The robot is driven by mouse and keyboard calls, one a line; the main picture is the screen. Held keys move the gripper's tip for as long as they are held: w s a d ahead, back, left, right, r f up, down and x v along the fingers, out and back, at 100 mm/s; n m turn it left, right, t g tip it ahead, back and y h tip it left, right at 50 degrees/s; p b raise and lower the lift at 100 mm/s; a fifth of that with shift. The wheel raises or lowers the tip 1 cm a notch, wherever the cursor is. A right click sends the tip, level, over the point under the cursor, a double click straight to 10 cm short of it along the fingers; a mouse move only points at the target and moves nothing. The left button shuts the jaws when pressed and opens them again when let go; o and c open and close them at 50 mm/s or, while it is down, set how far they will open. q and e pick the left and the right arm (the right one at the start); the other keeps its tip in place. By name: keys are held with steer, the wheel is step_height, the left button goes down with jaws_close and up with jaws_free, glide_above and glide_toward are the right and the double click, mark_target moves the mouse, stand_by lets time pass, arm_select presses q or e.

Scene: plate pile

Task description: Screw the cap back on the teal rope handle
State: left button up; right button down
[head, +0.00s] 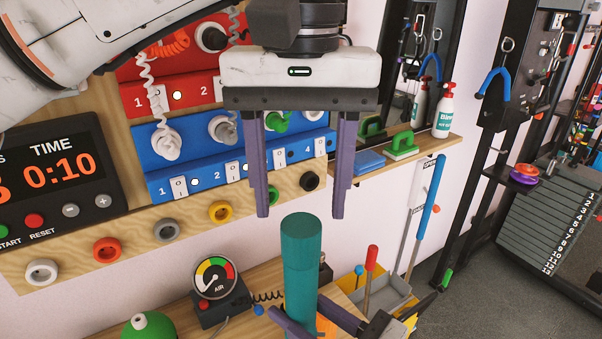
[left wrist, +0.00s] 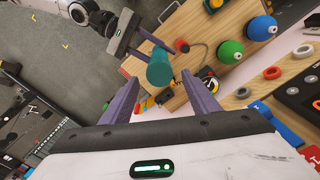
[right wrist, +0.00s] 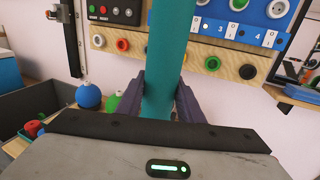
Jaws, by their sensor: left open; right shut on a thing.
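The teal rope handle (head: 300,292) stands about upright at the lower middle of the head view. Its upper part (head: 301,245) is slightly wider and darker and looks like the cap; I cannot tell how tightly it sits. My right gripper (head: 312,325) is shut on the handle lower down; in the right wrist view its fingers (right wrist: 158,92) clasp the teal tube (right wrist: 170,50) from both sides. My left gripper (head: 300,212) is open and points down, fingers apart, just above the teal top. In the left wrist view the round teal top (left wrist: 160,74) shows between and beyond the open fingers.
A pegboard with a timer (head: 55,185), a blue switch panel (head: 225,160) and coloured rings stands behind. An air gauge (head: 215,278) and a green ball-shaped thing (head: 150,328) are on the bench, left of the handle. A shelf with a spray bottle (head: 444,112) is at right.

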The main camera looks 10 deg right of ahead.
arm_select(q)
steer(key=n, duration=0.7)
steer(key=shift+r, duration=0.15)
steer(key=n, duration=0.4)
steer(key=shift+r, duration=0.1)
steer(key=n, duration=0.4)
steer(key=shift+r+n, duration=0.1)
steer(key=shift+n, duration=0.3)
steer(key=n, duration=0.6)
steer(key=shift+r+n, duration=0.15)
steer(key=shift+n, duration=0.15)
steer(key=n, duration=0.6)
steer(key=shift+r+n, duration=0.15)
steer(key=shift+n, duration=0.25)
steer(key=n, duration=0.4)
steer(key=shift+r, duration=0.1)
steer(key=n, duration=0.9)
steer(key=shift+r+n, duration=0.15)
steer(key=shift+n, duration=0.15)
